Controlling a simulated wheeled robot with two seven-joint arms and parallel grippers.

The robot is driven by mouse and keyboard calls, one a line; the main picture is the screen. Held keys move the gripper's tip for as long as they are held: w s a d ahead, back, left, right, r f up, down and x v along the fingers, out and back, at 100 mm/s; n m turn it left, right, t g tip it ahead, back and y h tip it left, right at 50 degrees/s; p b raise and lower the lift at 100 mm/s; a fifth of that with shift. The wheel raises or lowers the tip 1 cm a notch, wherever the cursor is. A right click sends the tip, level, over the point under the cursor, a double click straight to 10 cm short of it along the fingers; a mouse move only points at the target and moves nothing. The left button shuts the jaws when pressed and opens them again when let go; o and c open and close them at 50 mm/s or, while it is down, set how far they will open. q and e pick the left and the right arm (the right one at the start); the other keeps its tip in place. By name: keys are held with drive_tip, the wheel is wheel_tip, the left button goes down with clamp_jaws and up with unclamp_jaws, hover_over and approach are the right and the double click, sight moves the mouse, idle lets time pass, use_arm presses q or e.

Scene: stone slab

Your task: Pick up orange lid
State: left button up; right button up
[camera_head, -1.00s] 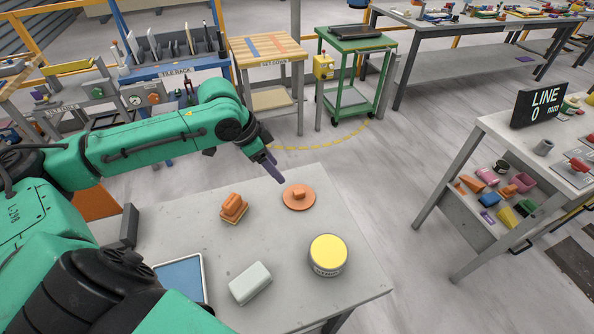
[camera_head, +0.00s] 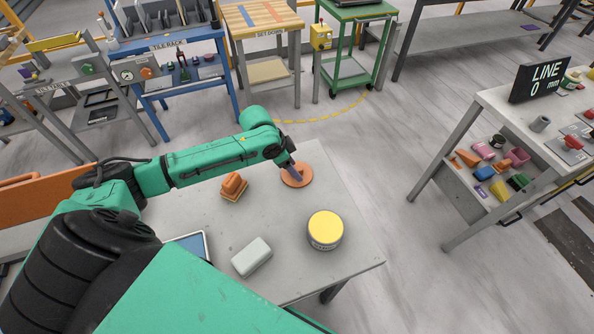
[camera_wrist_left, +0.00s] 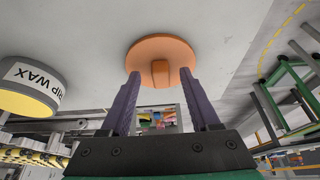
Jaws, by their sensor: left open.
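The orange lid (camera_head: 303,179) is a round flat disc with a raised grip, lying on the grey stone slab table (camera_head: 345,200) near its far edge. My left gripper (camera_head: 296,173) is over the lid in the head view and partly covers it. In the left wrist view the lid (camera_wrist_left: 178,50) shows its bar-shaped grip between the two purple fingers of my left gripper (camera_wrist_left: 158,85). The fingers are apart, one on each side of the grip, and hold nothing. Whether they touch the lid cannot be told. My right gripper does not show.
A yellow-topped wax tin (camera_head: 325,229) stands right of centre; it also shows in the left wrist view (camera_wrist_left: 30,85). An orange-handled block (camera_head: 234,187), a pale block (camera_head: 252,257) and a blue tray (camera_head: 190,243) are on the table.

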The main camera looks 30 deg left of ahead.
use_arm(q)
clamp_jaws()
